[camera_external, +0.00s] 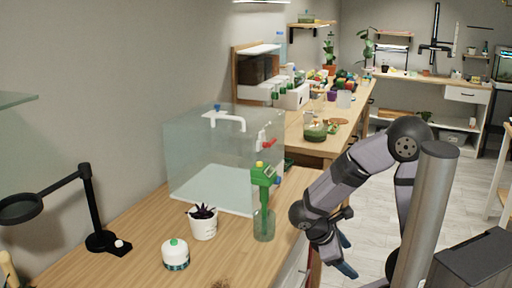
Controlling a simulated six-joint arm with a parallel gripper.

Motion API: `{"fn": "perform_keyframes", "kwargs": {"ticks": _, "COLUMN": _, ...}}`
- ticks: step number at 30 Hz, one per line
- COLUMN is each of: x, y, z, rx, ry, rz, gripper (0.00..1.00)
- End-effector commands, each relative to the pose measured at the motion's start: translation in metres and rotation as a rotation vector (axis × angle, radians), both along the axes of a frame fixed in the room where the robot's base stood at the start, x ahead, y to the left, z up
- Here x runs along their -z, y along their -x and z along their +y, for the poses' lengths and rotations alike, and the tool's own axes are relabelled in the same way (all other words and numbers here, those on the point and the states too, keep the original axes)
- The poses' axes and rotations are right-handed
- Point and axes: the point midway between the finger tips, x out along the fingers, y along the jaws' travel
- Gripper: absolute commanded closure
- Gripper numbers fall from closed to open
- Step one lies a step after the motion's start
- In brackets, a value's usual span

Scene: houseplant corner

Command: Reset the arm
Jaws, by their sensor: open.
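My arm comes in from the right and bends down past the counter's front edge. My gripper (346,257) hangs low beside the counter, over the floor side. Its fingers are dark blue, spread and empty. It touches nothing that I can see; part of it is hidden behind my own wrist.
Open floor (386,180) lies right of the counter.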

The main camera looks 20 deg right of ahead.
Motion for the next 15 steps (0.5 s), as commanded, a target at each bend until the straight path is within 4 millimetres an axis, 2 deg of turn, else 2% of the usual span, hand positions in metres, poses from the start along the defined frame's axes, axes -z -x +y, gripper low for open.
{"fn": "perform_keyframes", "kwargs": {"ticks": 3, "x": 0.021, "y": 0.018, "z": -0.006, "rx": 0.289, "ry": -0.186, "rz": -0.03, "gripper": 0.29}}
{"fn": "perform_keyframes", "kwargs": {"ticks": 6, "x": 0.032, "y": 0.023, "z": -0.003, "rx": 0.493, "ry": -0.32, "rz": -0.079, "gripper": 0.29}}
{"fn": "perform_keyframes", "kwargs": {"ticks": 15, "x": 0.042, "y": 0.009, "z": 0.001, "rx": 0.911, "ry": -0.565, "rz": -0.249, "gripper": 0.29}}
